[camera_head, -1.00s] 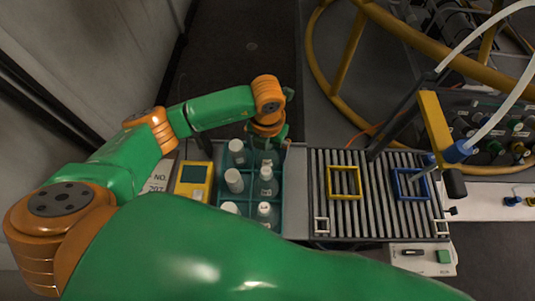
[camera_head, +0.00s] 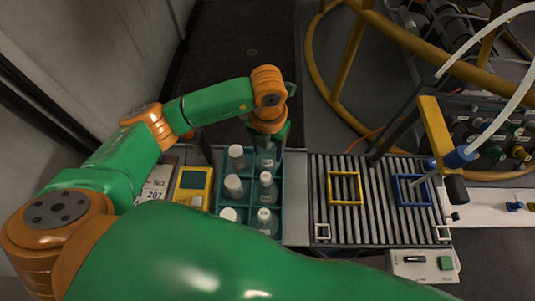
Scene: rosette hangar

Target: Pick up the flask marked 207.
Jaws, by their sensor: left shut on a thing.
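A teal rack (camera_head: 281,200) holds several clear flasks with white caps in two columns. My left gripper (camera_head: 267,143) points down over the back right slot of the rack. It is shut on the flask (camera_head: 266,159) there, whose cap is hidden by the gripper. This flask appears to be still in its slot. I cannot read any number on the flasks. A card reading "NO. 207" (camera_head: 157,188) lies left of the rack. My right gripper is not in view.
A yellow device (camera_head: 193,184) stands just left of the rack. Right of it is a ribbed roller bed with a yellow frame (camera_head: 345,188) and a blue frame (camera_head: 411,190). A yellow-headed post (camera_head: 440,133) with a hose stands at its right end.

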